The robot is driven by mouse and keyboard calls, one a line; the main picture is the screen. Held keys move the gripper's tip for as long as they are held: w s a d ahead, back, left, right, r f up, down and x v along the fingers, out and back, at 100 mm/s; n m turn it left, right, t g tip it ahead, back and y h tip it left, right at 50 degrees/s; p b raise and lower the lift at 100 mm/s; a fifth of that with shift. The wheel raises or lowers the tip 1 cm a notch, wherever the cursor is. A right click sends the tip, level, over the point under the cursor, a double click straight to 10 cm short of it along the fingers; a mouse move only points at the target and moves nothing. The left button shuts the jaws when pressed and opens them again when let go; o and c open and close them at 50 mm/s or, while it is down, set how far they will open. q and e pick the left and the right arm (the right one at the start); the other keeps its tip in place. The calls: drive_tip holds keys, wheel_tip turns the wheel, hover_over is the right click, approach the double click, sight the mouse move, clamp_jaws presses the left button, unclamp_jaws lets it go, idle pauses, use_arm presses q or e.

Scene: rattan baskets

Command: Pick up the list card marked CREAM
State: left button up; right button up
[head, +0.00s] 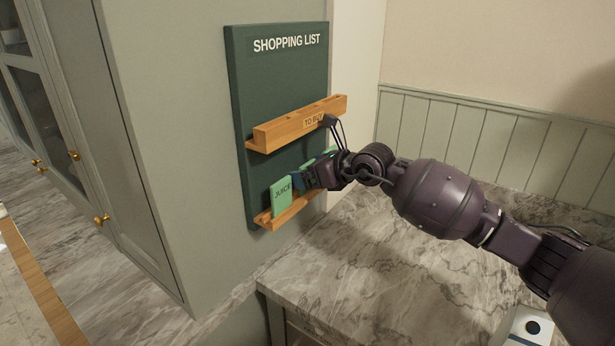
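A green card marked JUICE (281,197) stands at the left end of the lower wooden ledge (292,213) of the shopping list board. My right gripper (304,181) reaches in from the right at the cards just right of JUICE. A small dark blue piece (297,181) shows at its fingertips; I cannot tell whether it is a card or a finger part. A bit of green shows behind the gripper. No card marked CREAM can be read; the gripper hides part of the ledge. Whether the fingers are open or shut is not clear. My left gripper is out of view.
The dark green SHOPPING LIST board (284,72) hangs on the grey-green wall. Its upper ledge (300,125), marked TO BUY, juts out just above my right gripper and looks empty. A marble counter (370,260) lies below. A white object with a dark dot (532,328) is at lower right.

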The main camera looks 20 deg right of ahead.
sight(293, 160)
drive_tip(key=shift+w+a+f, duration=0.1)
drive_tip(key=shift+w, duration=0.1)
drive_tip(key=shift+c, duration=0.6)
drive_tip(key=c, duration=0.9)
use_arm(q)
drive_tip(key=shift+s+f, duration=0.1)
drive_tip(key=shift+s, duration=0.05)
use_arm(e)
drive_tip(key=shift+o, duration=0.2)
drive_tip(key=shift+r, duration=0.65)
wheel_tip(293, 160, up, 2)
drive_tip(key=shift+r+b, duration=0.1)
drive_tip(key=shift+b, duration=0.25)
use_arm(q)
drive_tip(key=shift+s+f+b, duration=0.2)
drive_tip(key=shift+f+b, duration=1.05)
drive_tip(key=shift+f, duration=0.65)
use_arm(e)
drive_tip(key=s+d, duration=1.1)
drive_tip(key=s, duration=0.3)
drive_tip(key=shift+s, duration=0.15)
